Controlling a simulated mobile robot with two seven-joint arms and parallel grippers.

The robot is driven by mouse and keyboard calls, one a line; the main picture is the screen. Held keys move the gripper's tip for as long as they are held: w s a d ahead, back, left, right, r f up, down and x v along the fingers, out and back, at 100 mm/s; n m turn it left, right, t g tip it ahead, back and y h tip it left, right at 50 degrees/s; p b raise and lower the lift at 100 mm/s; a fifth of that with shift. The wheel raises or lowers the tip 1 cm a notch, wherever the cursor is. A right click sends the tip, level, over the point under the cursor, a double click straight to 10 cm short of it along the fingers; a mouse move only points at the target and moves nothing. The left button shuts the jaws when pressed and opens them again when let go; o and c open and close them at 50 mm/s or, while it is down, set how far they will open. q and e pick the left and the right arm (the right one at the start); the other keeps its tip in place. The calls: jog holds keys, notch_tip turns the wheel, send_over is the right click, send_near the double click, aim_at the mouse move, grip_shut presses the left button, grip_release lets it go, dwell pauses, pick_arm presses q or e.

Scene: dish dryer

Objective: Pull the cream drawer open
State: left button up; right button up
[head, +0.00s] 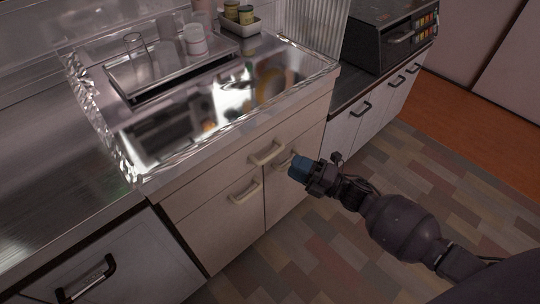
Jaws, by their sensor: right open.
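The cream drawer (228,171) is the wide, shallow front panel under the metal sink. It looks shut, flush with the cabinet. Its pale bar handle (267,154) sits near the middle of the panel. My right gripper (297,169) has blue fingertips and is just right of and slightly below that handle, in front of the cabinet. Nothing shows in it, and it is open. It partly covers the handle of the right door below the drawer. I cannot tell whether it touches anything. My left gripper is not in view.
Cream doors below the drawer include the left one with its handle (244,191). A dark oven (385,38) stands right. The patchwork floor (300,255) in front is clear.

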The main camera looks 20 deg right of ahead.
aim_at(271, 154)
jog(key=x, duration=0.7)
jog(key=shift+w+a+b, duration=0.3)
jog(key=shift+b, duration=0.05)
grip_shut()
